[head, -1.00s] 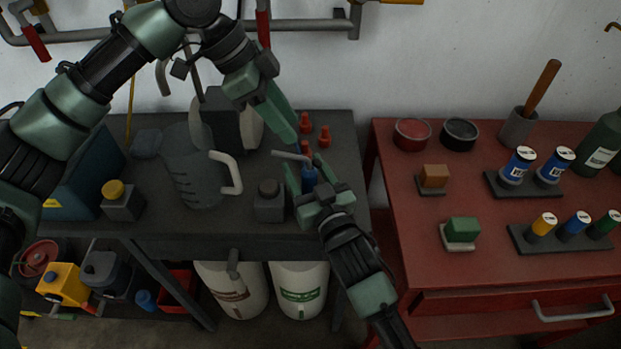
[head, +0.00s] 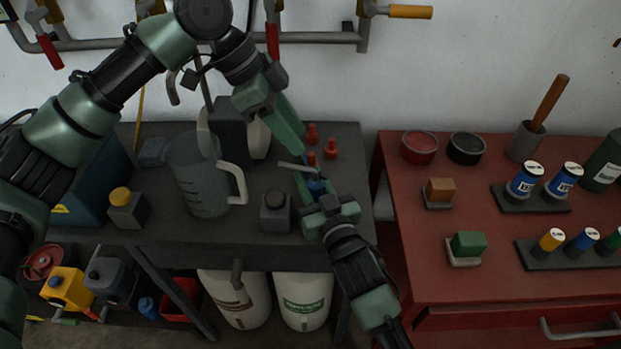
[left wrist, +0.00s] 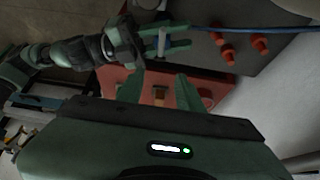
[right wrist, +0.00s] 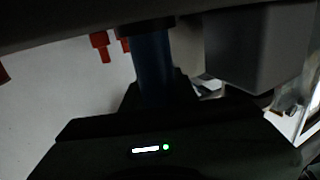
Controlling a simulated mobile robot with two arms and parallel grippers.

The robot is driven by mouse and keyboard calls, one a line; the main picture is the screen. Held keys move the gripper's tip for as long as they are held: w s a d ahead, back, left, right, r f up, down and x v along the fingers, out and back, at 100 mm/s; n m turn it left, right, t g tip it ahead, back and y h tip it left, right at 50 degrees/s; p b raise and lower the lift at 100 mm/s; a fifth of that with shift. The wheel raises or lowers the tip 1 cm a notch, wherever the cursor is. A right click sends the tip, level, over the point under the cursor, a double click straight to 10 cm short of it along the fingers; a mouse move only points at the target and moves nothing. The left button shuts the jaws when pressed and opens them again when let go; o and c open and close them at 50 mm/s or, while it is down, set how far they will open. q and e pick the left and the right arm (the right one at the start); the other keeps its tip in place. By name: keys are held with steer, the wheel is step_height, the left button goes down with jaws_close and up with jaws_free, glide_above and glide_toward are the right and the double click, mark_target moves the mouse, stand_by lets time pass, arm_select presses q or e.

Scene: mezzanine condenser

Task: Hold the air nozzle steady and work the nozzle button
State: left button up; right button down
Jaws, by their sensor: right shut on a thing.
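The air nozzle has a blue body (head: 316,186) and a thin grey spout (head: 297,167) that points left. It stands upright near the front right of the dark bench. My right gripper (head: 320,199) is shut on the blue body, which also fills the middle of the right wrist view (right wrist: 152,65). My left gripper (head: 298,150) comes down from above, just behind and over the spout. In the left wrist view its two fingers (left wrist: 160,88) are apart with nothing between them. The nozzle button cannot be made out.
Several red fittings (head: 331,149) stand behind the nozzle. A grey block-shaped container (head: 276,213) and a clear jug (head: 201,180) stand to its left. The red bench (head: 400,229) with coloured cans is on the right. Pipes run along the wall.

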arm_select(q)
steer(key=shift+c, duration=0.3)
jaws_close()
stand_by(1.7)
